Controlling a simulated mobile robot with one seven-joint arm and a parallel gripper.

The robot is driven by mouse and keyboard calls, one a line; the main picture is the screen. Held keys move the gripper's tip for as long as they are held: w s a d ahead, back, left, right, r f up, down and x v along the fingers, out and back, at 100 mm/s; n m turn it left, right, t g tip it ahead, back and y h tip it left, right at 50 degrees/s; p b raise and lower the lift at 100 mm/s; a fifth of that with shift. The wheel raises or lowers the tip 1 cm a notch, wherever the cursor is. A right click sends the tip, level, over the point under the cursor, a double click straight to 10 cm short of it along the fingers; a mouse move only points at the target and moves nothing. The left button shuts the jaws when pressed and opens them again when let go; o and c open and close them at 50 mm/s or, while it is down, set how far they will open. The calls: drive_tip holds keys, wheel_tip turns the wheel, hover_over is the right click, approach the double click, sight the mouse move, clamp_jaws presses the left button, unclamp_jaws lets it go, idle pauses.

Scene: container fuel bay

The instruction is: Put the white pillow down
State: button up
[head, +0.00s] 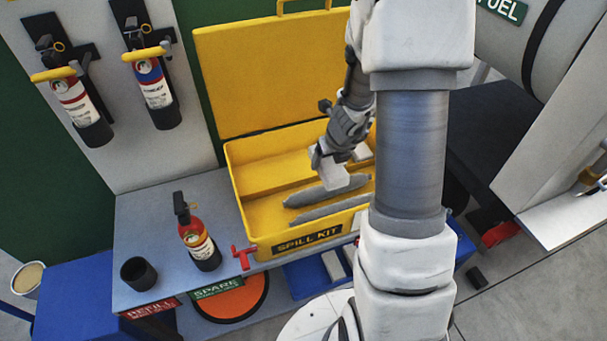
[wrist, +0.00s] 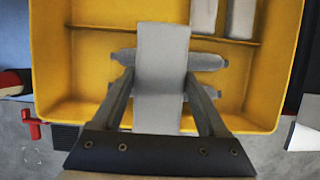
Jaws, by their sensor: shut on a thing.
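The white pillow (wrist: 161,75) is a pale block-like pad held between the two fingers of my gripper (wrist: 160,95). In the head view the white pillow (head: 333,174) hangs below my gripper (head: 328,155), over the open yellow spill kit box (head: 262,222). In the wrist view it covers the middle of grey sock-like rolls (wrist: 207,62) that lie in the box's front compartment. I cannot tell whether the pillow touches them. In the head view the grey rolls (head: 328,193) show below and beside the pillow.
Two white pads (wrist: 203,16) lie in the box's back compartment, behind a yellow divider (wrist: 95,28). The raised yellow lid (head: 262,75) stands behind.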

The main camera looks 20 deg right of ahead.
wheel_tip(320, 180, down, 10)
drive_tip(key=b, duration=0.8)
drive_tip(key=w+p, duration=0.1)
drive_tip(key=w, duration=0.5)
drive_tip(key=w+f+p, duration=0.1)
drive_tip(key=w+p, duration=0.1)
drive_tip(key=w, duration=0.4)
drive_tip(key=w+p, duration=0.1)
drive_tip(key=w, duration=0.5)
drive_tip(key=shift+d+f+p, duration=0.15)
drive_tip(key=shift+f+p, duration=0.25)
drive_tip(key=shift+f, duration=2.55)
drive_tip(key=shift+f+b, duration=0.2)
drive_tip(key=shift+b, duration=0.1)
drive_tip(key=o, duration=1.4)
drive_tip(key=shift+r, duration=0.15)
